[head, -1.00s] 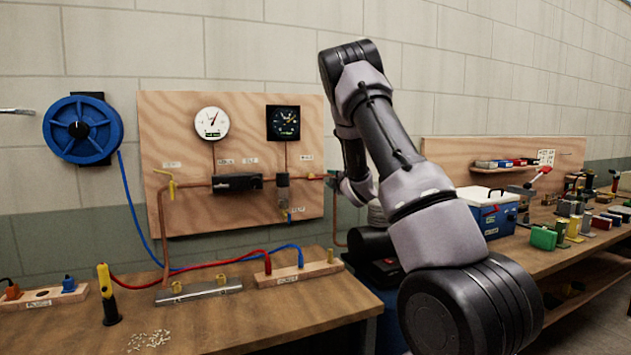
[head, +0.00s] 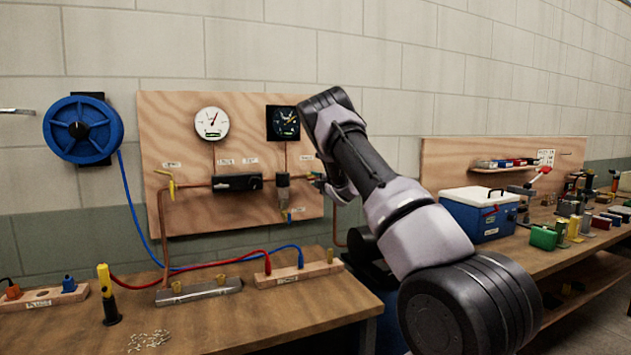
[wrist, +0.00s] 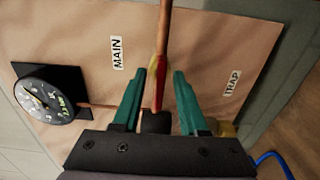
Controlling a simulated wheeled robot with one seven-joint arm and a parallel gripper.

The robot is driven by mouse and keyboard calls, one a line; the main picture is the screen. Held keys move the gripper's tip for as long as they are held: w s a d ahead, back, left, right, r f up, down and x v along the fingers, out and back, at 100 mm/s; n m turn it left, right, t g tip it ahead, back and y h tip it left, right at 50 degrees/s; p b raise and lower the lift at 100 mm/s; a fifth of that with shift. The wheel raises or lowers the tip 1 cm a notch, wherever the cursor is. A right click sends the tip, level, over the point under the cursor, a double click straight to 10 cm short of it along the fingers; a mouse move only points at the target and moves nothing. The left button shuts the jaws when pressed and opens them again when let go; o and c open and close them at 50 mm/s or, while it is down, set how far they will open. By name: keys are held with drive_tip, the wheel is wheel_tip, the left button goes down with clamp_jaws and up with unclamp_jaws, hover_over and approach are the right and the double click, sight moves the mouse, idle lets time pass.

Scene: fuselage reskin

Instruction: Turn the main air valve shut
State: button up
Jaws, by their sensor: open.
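In the wrist view, the main air valve shows as a red and yellow lever (wrist: 162,70) by a copper pipe, near the MAIN label (wrist: 117,53). My gripper (wrist: 160,76) has green fingers standing apart, one on each side of the lever. Contact with the lever cannot be told. In the head view, my gripper (head: 322,182) is at the right edge of the wooden panel (head: 180,125), and my arm hides most of the valve there.
A black gauge (head: 283,123) and a white gauge (head: 212,123) are on the panel. A copper pipe crosses it, with a yellow lever (head: 171,184) at left. The TRAP label (wrist: 232,83) is right of my fingers. A workbench (head: 270,310) lies below.

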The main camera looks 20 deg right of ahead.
clamp_jaws()
drive_tip(key=shift+m, duration=0.4)
drive_tip(key=m, duration=0.3)
drive_tip(key=shift+m, duration=0.3)
drive_tip(key=m, duration=0.4)
drive_tip(key=shift+m, duration=0.3)
drive_tip(key=m, duration=0.4)
drive_tip(key=shift+m, duration=2.5)
drive_tip(key=shift+f, duration=0.1)
